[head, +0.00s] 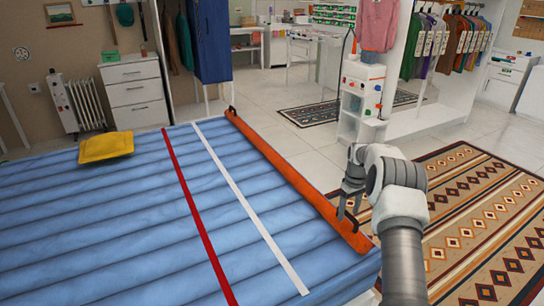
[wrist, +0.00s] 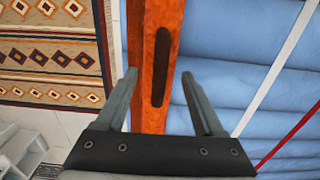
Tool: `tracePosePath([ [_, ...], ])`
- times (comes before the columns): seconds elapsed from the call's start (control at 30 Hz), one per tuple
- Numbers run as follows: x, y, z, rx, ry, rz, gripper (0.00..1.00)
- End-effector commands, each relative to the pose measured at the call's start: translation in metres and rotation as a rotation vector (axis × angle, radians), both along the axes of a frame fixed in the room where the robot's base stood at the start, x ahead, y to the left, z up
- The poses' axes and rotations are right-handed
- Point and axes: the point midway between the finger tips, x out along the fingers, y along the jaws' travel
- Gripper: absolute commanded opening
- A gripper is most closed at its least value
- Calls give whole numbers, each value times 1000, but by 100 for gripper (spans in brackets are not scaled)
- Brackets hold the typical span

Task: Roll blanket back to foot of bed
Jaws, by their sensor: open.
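A blue quilted blanket (head: 110,215) lies flat over the bed, with a red stripe (head: 195,210) and a white stripe (head: 240,190) across it. An orange bar (head: 290,175) runs along its right edge, with a dark handle (head: 347,220) at the near end and another (head: 231,110) at the far end. My gripper (head: 349,205) is open and empty at the near handle. In the wrist view the fingers of my gripper (wrist: 158,78) stand either side of the orange bar (wrist: 163,25) and its dark handle (wrist: 161,65). I cannot tell whether they touch it.
A yellow cushion (head: 106,147) lies at the bed's far left. A patterned rug (head: 475,205) covers the floor right of the bed. A white shelf unit (head: 361,100) and a clothes rack (head: 440,45) stand behind. The floor between bed and shelf is clear.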

Motion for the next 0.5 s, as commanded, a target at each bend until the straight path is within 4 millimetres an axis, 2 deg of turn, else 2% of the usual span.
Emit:
tracePosePath([
  [0.03,0,0,9,0,0,0,70],
  [0.5,0,0,56,0,0,0,70],
])
